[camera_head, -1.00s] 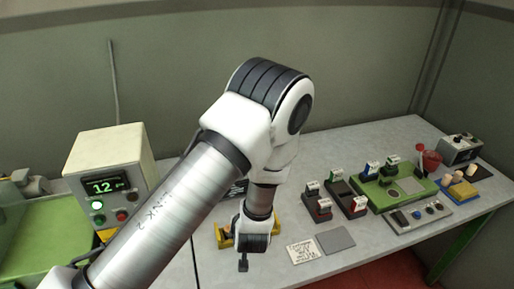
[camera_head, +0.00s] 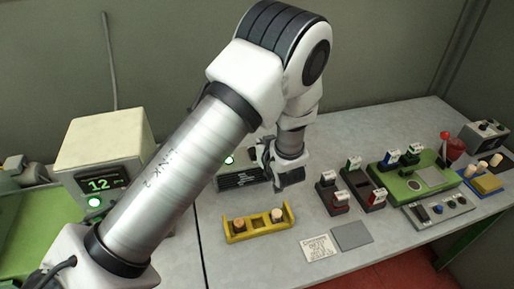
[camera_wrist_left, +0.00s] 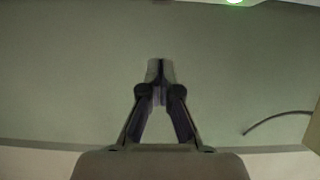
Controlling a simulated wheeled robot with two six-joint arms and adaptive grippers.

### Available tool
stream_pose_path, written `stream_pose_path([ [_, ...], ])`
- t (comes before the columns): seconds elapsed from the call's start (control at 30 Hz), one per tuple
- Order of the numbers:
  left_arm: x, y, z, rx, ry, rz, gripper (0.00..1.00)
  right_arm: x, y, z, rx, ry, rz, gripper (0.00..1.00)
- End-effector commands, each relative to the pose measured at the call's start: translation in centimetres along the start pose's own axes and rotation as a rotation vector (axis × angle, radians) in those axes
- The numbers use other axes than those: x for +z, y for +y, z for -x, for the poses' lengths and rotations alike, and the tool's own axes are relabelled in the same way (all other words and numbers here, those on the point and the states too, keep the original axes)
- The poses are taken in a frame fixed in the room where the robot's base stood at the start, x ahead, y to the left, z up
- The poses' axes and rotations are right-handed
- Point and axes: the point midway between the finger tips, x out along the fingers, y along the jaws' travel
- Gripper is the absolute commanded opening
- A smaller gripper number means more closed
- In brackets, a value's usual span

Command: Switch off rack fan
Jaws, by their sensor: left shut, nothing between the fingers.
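In the left wrist view the fingers (camera_wrist_left: 158,72) are shut and empty, against a plain grey-green background. A green light (camera_wrist_left: 234,2) glows at the top edge there. My right gripper is not in view.
A yellow holder (camera_head: 259,224) with cork stoppers is in front. A display box (camera_head: 104,145) reading 12 stands at left.

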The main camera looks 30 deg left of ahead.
Motion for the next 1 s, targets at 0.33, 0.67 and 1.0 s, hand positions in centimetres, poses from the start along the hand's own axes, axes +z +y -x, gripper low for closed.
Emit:
stream_pose_path([
  [0.33, 1.1, -0.1, -6.2, -0.002, -0.002, -0.007, 0.0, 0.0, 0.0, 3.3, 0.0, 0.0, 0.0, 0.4],
  [0.67, 3.9, -0.1, -6.9, -0.001, 0.001, -0.001, 0.0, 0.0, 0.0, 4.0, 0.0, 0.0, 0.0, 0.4],
  [1.0, 4.6, -0.1, -7.2, -0.001, 0.023, -0.002, 0.0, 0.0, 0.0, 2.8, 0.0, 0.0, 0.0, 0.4],
])
